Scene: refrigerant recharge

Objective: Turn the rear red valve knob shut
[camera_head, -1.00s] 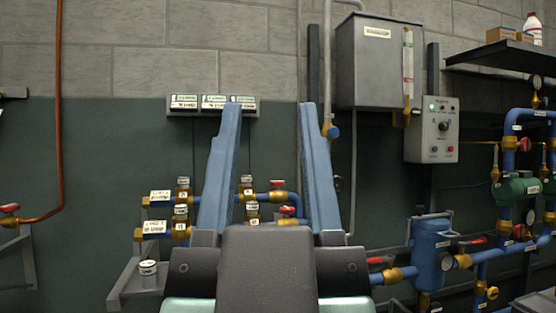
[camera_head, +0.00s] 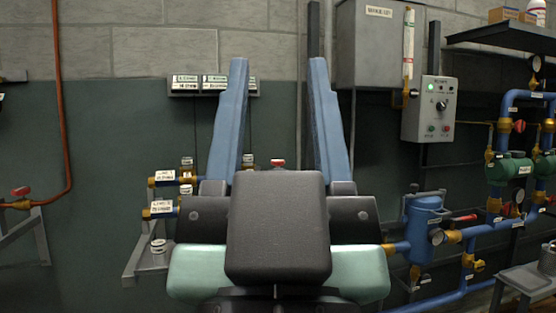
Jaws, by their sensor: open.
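A red valve knob (camera_head: 277,163) shows between my gripper's fingers, low in the gap and just above the dark gripper body; it looks like the rear one. The other red knob is hidden behind my gripper. My gripper (camera_head: 279,63) is open and empty, its two long blue fingers pointing up in the picture on either side of the knob. I cannot tell how far the fingers are from the knob in depth. Two labelled blue pipe stubs with brass fittings, an upper one (camera_head: 166,178) and a lower one (camera_head: 160,209), show left of the gripper.
A small canister (camera_head: 158,247) stands on a grey bracket at left. A grey control box (camera_head: 430,110) and a metal tank (camera_head: 376,45) hang on the wall. Blue piping with another red-handled valve (camera_head: 463,218) fills the right. A red-handled valve (camera_head: 20,191) is at far left.

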